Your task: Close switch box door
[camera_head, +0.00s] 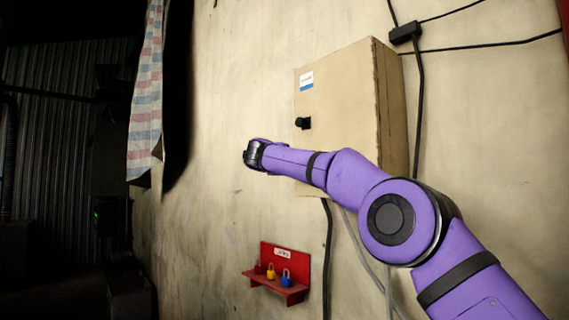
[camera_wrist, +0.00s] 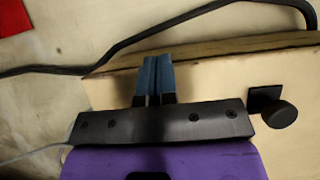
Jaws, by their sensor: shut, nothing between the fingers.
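The beige switch box (camera_head: 391,110) hangs on the wall. Its door (camera_head: 340,90) carries a black knob (camera_head: 303,123) near its left edge and a small white and blue label (camera_head: 306,81). The door looks flush with the box or nearly so; a small gap cannot be ruled out. In the wrist view the knob (camera_wrist: 283,114) is right of my gripper (camera_wrist: 157,58), whose blue fingers are shut together and empty near the box edge. Contact cannot be told. In the head view my black wrist end is left of and below the knob; the fingertips are not clear.
Black cables (camera_head: 418,100) run on the wall right of the box, and others hang below it. A red padlock shelf (camera_head: 292,294) is below. A striped cloth (camera_head: 146,95) hangs at left. Bare wall (camera_head: 225,90) lies left of the box.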

